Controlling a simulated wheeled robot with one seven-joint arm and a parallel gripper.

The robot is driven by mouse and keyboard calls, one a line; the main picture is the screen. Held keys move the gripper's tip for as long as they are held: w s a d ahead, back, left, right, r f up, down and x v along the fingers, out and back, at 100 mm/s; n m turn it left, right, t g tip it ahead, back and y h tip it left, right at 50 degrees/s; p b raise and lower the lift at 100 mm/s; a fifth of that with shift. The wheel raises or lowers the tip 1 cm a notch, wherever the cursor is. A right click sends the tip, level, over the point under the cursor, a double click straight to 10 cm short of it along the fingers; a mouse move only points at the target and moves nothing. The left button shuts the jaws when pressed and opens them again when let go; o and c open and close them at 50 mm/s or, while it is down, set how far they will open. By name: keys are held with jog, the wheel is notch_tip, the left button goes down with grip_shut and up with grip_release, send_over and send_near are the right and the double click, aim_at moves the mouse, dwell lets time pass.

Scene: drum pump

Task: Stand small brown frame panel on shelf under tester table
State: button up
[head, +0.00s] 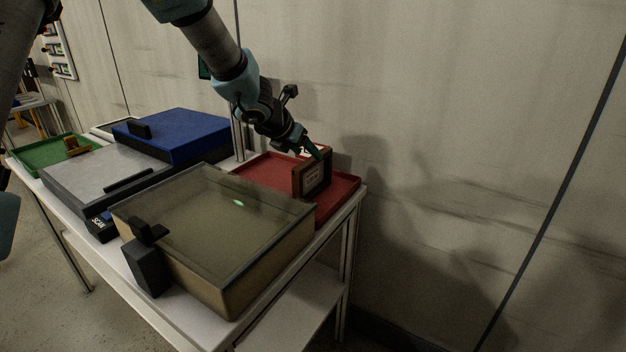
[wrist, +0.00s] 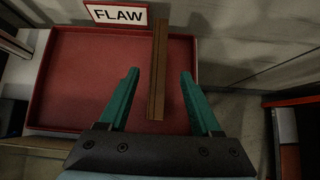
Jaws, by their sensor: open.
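The small brown frame panel (head: 313,178) stands upright in the red tray (head: 345,188) at the table's right end. In the wrist view the panel (wrist: 158,75) shows edge-on as a narrow brown strip. My gripper (head: 312,152) is at the panel's top edge, pointing down at it. In the wrist view my open gripper (wrist: 158,80) has one teal finger on each side of the strip, with gaps to both. The white shelf (head: 300,312) under the tester table (head: 170,318) shows in part at the lower right.
A clear-lidded case (head: 220,225) stands in front of the red tray. A grey tester box (head: 105,180), a blue-lidded box (head: 175,132) and a green tray (head: 40,155) stand to the left. A FLAW sign (wrist: 117,15) is at the red tray's edge. The wall is close behind.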

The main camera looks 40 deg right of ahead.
aim_at(313, 177)
jog(key=p+x, duration=0.1)
jog(key=x, duration=0.8)
jog(key=shift+w, duration=0.15)
grip_shut()
dwell(0.6)
